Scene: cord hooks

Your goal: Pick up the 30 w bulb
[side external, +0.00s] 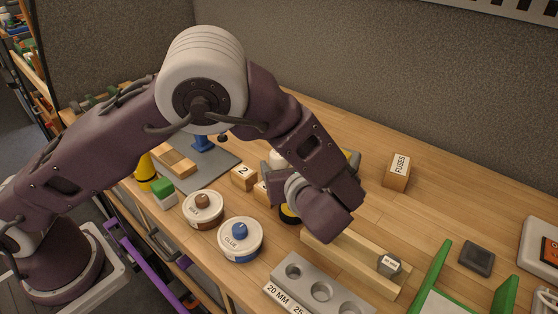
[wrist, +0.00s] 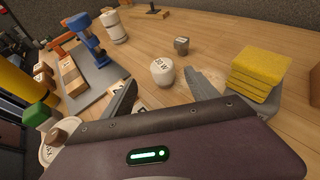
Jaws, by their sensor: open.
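The 30 W bulb (wrist: 163,72) is a small white rounded thing with "30 W" printed on top. It stands on the wooden bench in the wrist view, ahead of and between my fingers. My gripper (wrist: 163,93) is open, with one grey finger on each side and bare bench between them. I see no contact with the bulb. In the side view my arm reaches over the bench and my wrist hides most of the fingers. A white thing (side external: 277,158) shows partly behind the arm there; I cannot tell whether it is the bulb.
A yellow stack (wrist: 258,72) stands close by the right finger. A blue tool (wrist: 87,40) stands on a grey mat. Glue (side external: 240,241) and a FUSES block (side external: 398,172) sit around my arm.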

